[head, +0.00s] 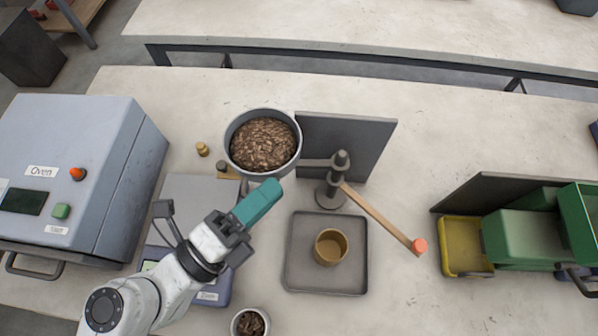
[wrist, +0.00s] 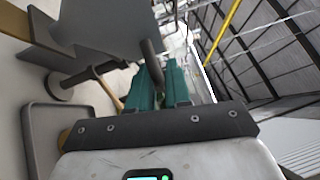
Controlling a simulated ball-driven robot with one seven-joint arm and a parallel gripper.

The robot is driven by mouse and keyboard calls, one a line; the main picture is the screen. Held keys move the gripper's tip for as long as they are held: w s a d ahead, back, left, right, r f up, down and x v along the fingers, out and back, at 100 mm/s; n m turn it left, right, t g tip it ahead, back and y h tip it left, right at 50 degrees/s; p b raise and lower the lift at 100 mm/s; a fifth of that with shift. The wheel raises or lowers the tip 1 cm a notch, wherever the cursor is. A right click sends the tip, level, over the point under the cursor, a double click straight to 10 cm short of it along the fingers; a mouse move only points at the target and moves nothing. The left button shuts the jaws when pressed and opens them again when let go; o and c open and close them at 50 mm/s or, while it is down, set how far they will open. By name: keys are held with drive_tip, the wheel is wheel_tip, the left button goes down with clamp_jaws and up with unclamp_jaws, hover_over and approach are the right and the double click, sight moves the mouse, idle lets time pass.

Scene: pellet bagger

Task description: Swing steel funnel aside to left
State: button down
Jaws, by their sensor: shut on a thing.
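The steel funnel (head: 236,160) is a round grey bowl full of brown pellets, at the upper middle of the head view. A short arm joins it to a dark post (head: 331,190) on its right. My gripper (head: 268,193) has teal fingers and reaches up to the funnel's lower right edge. In the wrist view the fingers (wrist: 160,85) are closed at a dark upright rod (wrist: 152,60), which looks like part of the funnel. The exact contact is hidden. A tan cup (head: 331,247) stands right of the funnel, on a grey tray (head: 297,272).
A wooden lever (head: 385,222) with an orange knob sticks out right of the post. A dark panel (head: 365,150) stands behind it. An oven (head: 75,160) is at left, a scale (head: 212,290) under my arm, a small pellet cup (head: 250,323) in front. Green and yellow bins (head: 465,262) are at right.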

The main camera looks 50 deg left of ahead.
drive_tip(key=shift+w+a+r+m+h+b, duration=0.1)
drive_tip(key=shift+a+r+m+h+b, duration=0.15)
drive_tip(key=shift+h, duration=0.2)
drive_tip(key=shift+w+a+r+m+h+b, duration=0.1)
drive_tip(key=shift+a+m+h, duration=0.2)
drive_tip(key=shift+h, duration=0.15)
drive_tip(key=c, duration=1.3)
unclamp_jaws()
drive_tip(key=shift+a, duration=0.1)
drive_tip(key=shift+s+f, duration=0.1)
drive_tip(key=shift+f, duration=0.05)
drive_tip(key=shift+s+f, duration=0.1)
